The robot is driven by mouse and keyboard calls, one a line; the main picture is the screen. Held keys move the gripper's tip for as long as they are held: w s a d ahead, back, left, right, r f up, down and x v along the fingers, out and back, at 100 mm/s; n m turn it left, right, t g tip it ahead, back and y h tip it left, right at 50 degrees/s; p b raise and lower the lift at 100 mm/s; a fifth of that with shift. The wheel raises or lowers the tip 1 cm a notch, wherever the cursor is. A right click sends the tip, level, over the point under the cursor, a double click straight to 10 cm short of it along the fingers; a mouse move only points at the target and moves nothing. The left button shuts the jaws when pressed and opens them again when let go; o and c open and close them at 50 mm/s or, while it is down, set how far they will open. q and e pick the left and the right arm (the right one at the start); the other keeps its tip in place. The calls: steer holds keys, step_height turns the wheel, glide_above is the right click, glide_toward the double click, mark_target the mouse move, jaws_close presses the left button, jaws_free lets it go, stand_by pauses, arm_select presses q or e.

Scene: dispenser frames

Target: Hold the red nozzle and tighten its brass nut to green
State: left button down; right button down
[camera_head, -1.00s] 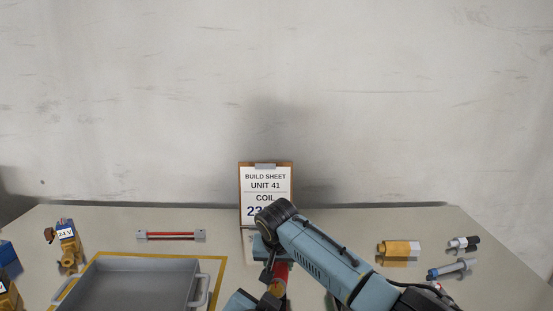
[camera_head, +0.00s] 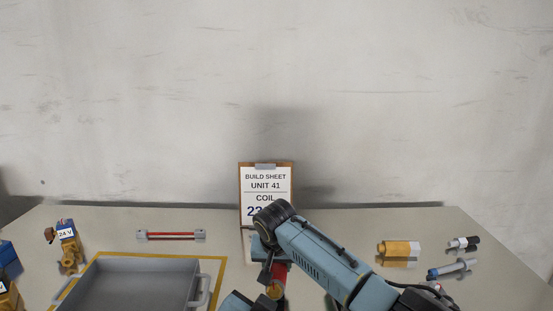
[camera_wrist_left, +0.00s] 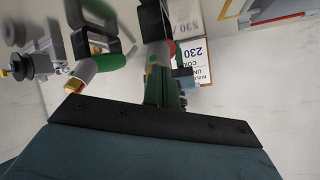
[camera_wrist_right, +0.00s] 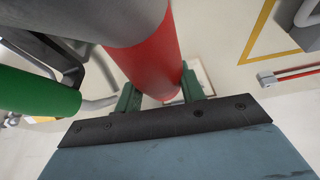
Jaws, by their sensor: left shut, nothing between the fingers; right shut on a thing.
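The red nozzle (camera_head: 280,270) shows at the bottom of the head view, partly covered by my right arm. The brass nut (camera_head: 275,290) is at its lower end. My right gripper (camera_wrist_right: 160,85) is shut on the red nozzle, whose red body (camera_wrist_right: 150,58) stands between its green fingers. My left gripper (camera_wrist_left: 163,85) is shut and empty, its fingers close to a dark part and a bit of red (camera_wrist_left: 171,48). Whether it touches the nut I cannot tell.
A green nozzle (camera_wrist_right: 35,95) with a brass tip stands beside the red one. The grey tray (camera_head: 205,288) is at the left. A red-barred part (camera_head: 170,236) lies behind it, and a brass fitting (camera_head: 398,248) lies at the right. The build sheet (camera_head: 266,188) stands behind my right arm.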

steer(key=shift+d+f, duration=0.15)
steer(key=shift+d, duration=0.05)
arm_select(q)
steer(key=v, duration=0.5)
steer(key=shift+w+d+r, duration=0.2)
steer(key=shift+d+r, duration=0.1)
steer(key=shift+r, duration=0.05)
arm_select(e)
steer(key=c, duration=0.8)
jaws_free()
steer(key=shift+o, duration=0.2)
steer(key=shift+r, duration=0.2)
